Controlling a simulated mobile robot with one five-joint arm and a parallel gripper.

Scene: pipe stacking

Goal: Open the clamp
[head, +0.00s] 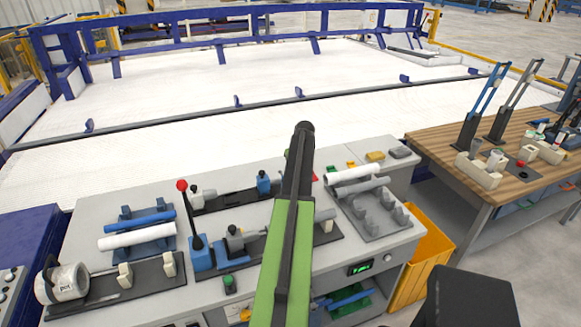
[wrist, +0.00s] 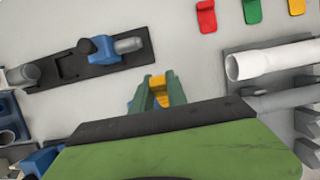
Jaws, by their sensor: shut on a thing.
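A lever with a red ball top (head: 182,186) stands upright, tilted slightly left, on a blue base (head: 202,259) at the bench's front middle. A dark fixture plate (head: 228,201) behind it carries small blue and grey clamp parts (head: 263,184). The wrist view shows a similar dark plate with a blue clamp part (wrist: 103,48) at upper left. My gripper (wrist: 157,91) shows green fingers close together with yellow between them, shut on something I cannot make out. It is hidden behind my green arm in the head view. Which part is the task's clamp is unclear.
A white pipe (head: 352,173) and grey pipe lie on a grey rack (head: 380,218) to the right. Blue and white pipes (head: 137,235) lie at left. Red, green and yellow pieces (head: 375,156) sit at the back. A wooden table (head: 450,150) stands further right.

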